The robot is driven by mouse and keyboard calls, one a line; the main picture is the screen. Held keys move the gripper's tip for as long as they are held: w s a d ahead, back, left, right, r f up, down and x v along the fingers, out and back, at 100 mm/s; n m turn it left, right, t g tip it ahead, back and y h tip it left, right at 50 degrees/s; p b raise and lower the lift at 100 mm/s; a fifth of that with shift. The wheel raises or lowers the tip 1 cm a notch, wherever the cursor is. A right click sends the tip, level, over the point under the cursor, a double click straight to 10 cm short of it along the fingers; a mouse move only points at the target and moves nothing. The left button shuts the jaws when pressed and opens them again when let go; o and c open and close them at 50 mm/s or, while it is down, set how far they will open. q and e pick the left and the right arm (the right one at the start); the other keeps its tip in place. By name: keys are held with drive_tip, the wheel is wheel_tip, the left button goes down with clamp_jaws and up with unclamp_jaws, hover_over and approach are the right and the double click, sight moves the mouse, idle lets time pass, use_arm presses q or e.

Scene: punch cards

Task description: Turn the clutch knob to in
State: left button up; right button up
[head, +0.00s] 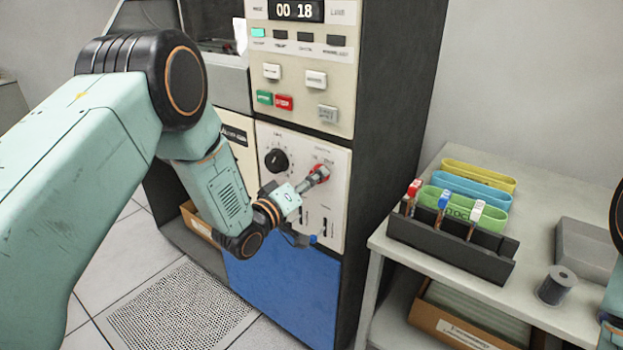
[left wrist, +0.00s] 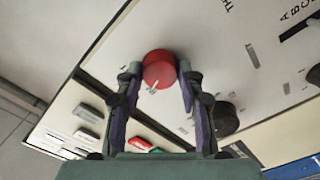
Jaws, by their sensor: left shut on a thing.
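The red clutch knob (head: 321,169) sits on the cream lower panel (head: 331,217) of the tall machine. In the left wrist view the red knob (left wrist: 158,68) shows a short white pointer mark toward its lower left. My left gripper (head: 315,177) reaches the panel from the lower left. In the left wrist view its two fingers (left wrist: 160,77) stand on either side of the knob, shut on it. The lettering around the knob is too small to read. My right gripper is out of view.
A black dial (head: 276,160) is left of the red knob, with slider slots below. Above are green (head: 264,97) and red (head: 284,102) buttons and a display reading 00 18 (head: 297,10). At right, a table holds a dark rack (head: 452,245), a grey tray (head: 585,250) and a spool (head: 557,286).

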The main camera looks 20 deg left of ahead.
use_arm(q)
drive_tip(key=shift+n, duration=1.1)
drive_tip(key=o, duration=1.2)
drive_tip(key=shift+c, duration=0.2)
drive_tip(key=shift+s, duration=0.1)
drive_tip(key=v, duration=1.1)
drive_tip(key=shift+s, duration=0.4)
drive_tip(key=shift+a, duration=0.15)
